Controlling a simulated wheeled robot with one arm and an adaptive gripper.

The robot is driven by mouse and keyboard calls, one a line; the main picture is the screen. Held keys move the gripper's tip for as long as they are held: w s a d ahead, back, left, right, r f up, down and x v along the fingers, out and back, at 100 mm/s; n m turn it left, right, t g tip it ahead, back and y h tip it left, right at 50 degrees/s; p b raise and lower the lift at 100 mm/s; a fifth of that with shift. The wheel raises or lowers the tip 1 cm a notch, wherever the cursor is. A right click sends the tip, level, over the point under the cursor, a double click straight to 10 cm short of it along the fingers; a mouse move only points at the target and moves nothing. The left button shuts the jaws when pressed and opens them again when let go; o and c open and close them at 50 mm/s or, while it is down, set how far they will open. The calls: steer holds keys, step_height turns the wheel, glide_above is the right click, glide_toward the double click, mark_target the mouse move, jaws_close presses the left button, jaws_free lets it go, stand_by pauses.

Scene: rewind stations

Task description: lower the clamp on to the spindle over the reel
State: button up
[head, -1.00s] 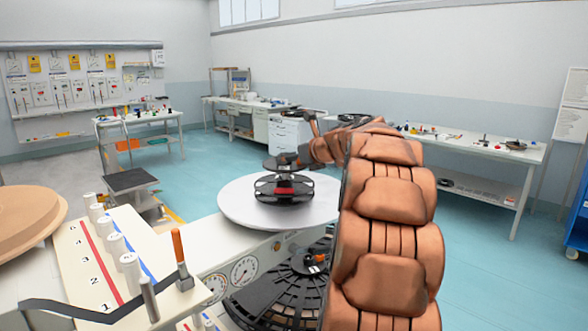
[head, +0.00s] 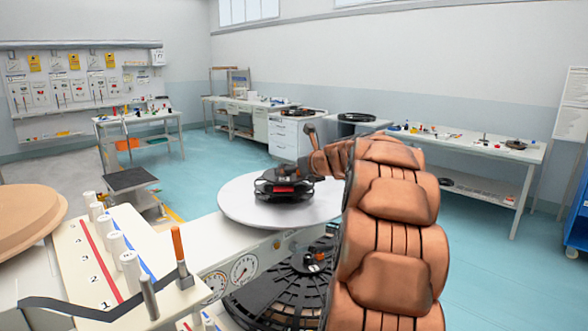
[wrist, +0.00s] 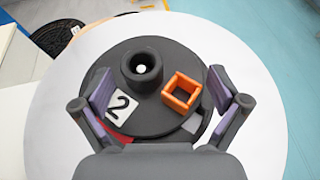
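The clamp, a dark round piece with a raised ring-shaped collar (wrist: 142,68), lies over the reel (head: 284,188) on the white round table. A pale spot shows in the collar's hole; I cannot tell if it is the spindle tip. A white "2" label (wrist: 121,106) and an orange square frame (wrist: 181,92) sit on the dark top. My gripper (wrist: 161,91) is open just above, its purple-padded fingers wide apart on either side of the label and frame. In the head view, my gripper (head: 297,174) is low at the reel. The reel's lower part is mostly hidden.
The white round table (head: 235,205) has bare room around the reel. In front stand a panel with numbered white posts (head: 115,243), an orange-handled lever (head: 178,246) and round gauges (head: 243,269). A black slotted disc (head: 270,300) lies below. Benches stand farther back.

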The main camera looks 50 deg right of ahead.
stand_by(0.3)
steer(key=shift+r, duration=0.15)
steer(key=v, duration=1.2)
steer(key=shift+b, duration=0.4)
steer(key=shift+r, duration=0.1)
